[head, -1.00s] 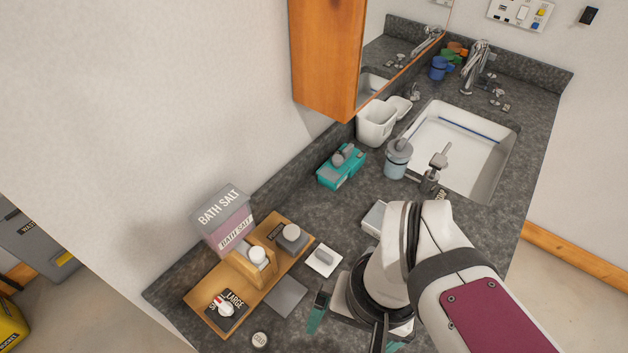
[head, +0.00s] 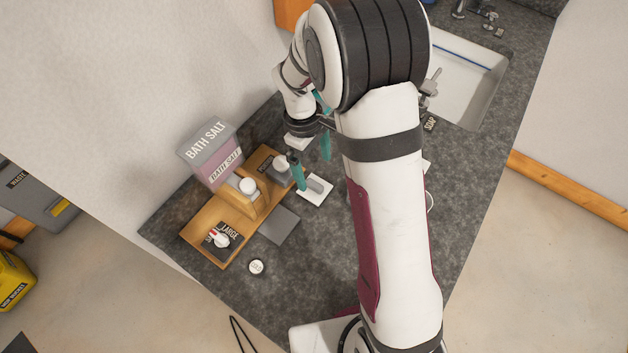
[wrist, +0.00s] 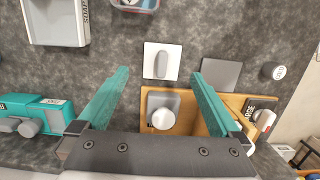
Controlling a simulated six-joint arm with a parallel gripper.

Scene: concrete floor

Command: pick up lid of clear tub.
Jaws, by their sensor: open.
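My gripper (head: 311,162) is open and empty above the counter; its teal fingers also show in the wrist view (wrist: 160,75). A white square plate with a grey bar handle (wrist: 162,60) lies on the counter, ahead of and between the fingertips; it also shows in the head view (head: 315,190). A grey square lid with a round pale knob (wrist: 163,119) is on the wooden tray, between the fingers in the wrist view. A translucent tub with a red rim (wrist: 136,4) is cut off at the wrist view's top edge. I cannot tell which lid belongs to the clear tub.
The wooden tray (head: 192,240) holds several knobbed items. The bath salt box (head: 212,155) stands behind it. A grey square plate (head: 279,225) and a small round cap (head: 256,267) lie on the counter. A teal box (wrist: 35,112) is left in the wrist view.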

